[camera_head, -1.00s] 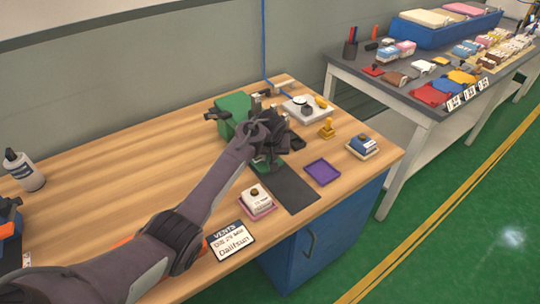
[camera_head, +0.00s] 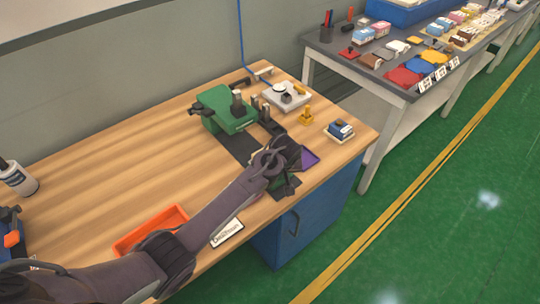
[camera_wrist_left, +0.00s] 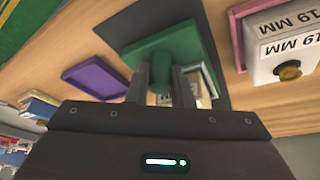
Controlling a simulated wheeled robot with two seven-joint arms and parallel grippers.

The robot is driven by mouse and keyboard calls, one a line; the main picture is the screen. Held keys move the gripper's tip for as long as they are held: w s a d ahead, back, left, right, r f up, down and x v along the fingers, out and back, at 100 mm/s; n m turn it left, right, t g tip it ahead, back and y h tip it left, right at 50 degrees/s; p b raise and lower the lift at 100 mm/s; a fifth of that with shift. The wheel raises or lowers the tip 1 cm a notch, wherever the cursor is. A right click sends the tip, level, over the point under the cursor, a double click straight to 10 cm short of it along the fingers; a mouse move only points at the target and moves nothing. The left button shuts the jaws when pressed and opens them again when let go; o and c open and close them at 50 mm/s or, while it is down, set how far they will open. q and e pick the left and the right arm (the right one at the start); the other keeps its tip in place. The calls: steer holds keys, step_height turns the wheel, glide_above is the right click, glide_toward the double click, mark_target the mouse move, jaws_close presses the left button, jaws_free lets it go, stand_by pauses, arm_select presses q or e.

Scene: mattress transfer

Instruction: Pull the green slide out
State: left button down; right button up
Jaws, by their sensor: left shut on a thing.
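The green machine (camera_head: 225,107) stands near the back of the wooden bench. The green slide is out in front of it along the dark strip (camera_head: 240,146), and its plate shows in the left wrist view (camera_wrist_left: 188,48). My left gripper (camera_wrist_left: 162,88) is shut on the green knob (camera_wrist_left: 160,70) of this slide. In the head view my left gripper (camera_head: 284,160) is near the bench's front edge and hides most of the slide. My right gripper is not in view.
A purple tray (camera_head: 308,158) lies close beside my left gripper. A white box marked 19 MM (camera_wrist_left: 285,45) is on the other side. An orange tray (camera_head: 150,228) lies near my left forearm. The bench's left middle (camera_head: 120,160) is clear.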

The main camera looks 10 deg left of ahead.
arm_select(q)
steer(key=shift+s+d, duration=0.1)
steer(key=shift+d, duration=0.05)
steer(key=c, duration=1.6)
jaws_free()
steer(key=shift+d, duration=0.1)
steer(key=shift+o, duration=0.2)
steer(key=shift+s, duration=0.1)
steer(key=b+v, duration=0.1)
steer(key=v, duration=0.7)
steer(key=shift+f, duration=0.1)
